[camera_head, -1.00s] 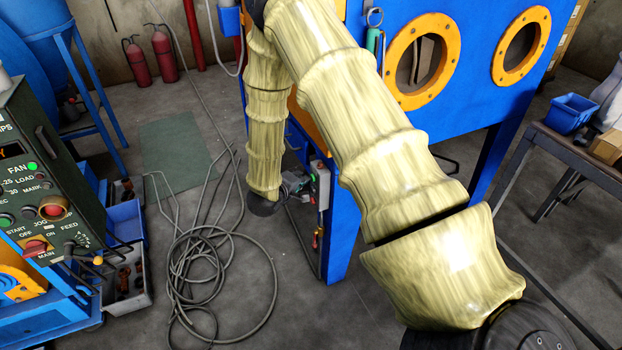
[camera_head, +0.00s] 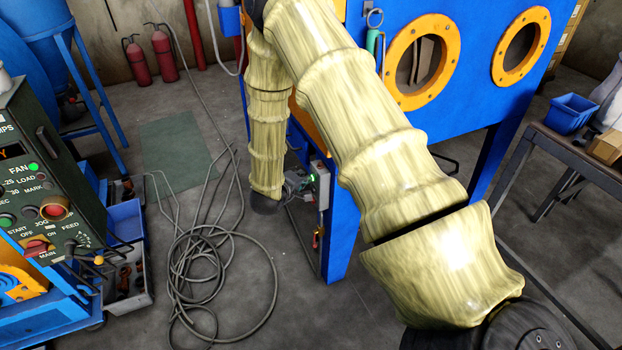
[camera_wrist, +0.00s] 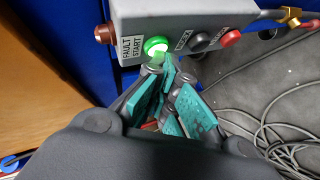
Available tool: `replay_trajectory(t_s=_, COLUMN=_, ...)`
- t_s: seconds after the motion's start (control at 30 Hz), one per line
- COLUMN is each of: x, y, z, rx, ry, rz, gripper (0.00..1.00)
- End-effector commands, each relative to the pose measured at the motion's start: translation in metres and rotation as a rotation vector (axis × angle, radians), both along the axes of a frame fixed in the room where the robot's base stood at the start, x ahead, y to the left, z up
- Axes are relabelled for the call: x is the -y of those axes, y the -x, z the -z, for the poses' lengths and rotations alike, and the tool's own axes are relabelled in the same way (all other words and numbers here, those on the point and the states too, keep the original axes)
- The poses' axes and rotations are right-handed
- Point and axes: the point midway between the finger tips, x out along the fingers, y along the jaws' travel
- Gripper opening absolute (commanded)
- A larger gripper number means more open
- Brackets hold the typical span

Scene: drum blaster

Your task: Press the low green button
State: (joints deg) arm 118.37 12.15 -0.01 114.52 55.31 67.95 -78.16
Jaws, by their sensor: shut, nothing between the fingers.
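The low green button (camera_wrist: 157,46) glows on the face of a small grey control box (camera_wrist: 165,17), beside a label reading FAULT START. In the head view the box (camera_head: 322,184) is mounted low on the blue cabinet, partly hidden by my gripper. My gripper (camera_wrist: 166,64) is shut and empty, with teal finger pads. Its fingertips are right at the lower edge of the green button in the wrist view; I cannot tell whether they touch it. In the head view my gripper (camera_head: 302,183) is small and dark against the box.
The box also carries a black button (camera_wrist: 200,41), a red button (camera_wrist: 230,36) and a red knob (camera_wrist: 103,33). Loose cables (camera_head: 212,270) lie on the floor. A control panel (camera_head: 42,170) with other green buttons stands at left, a table (camera_head: 575,148) at right.

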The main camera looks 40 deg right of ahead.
Motion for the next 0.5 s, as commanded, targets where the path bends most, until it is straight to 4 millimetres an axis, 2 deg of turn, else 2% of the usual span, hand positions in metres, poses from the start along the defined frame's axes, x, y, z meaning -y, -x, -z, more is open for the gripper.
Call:
replay_trajectory(t_s=0.23, x=-0.002, y=0.0, z=-0.001, rx=0.0, ry=0.001, rz=0.0, gripper=0.0)
replay_trajectory(t_s=0.5, x=-0.012, y=-0.003, z=-0.002, rx=0.0, ry=0.001, rz=0.0, gripper=0.0)
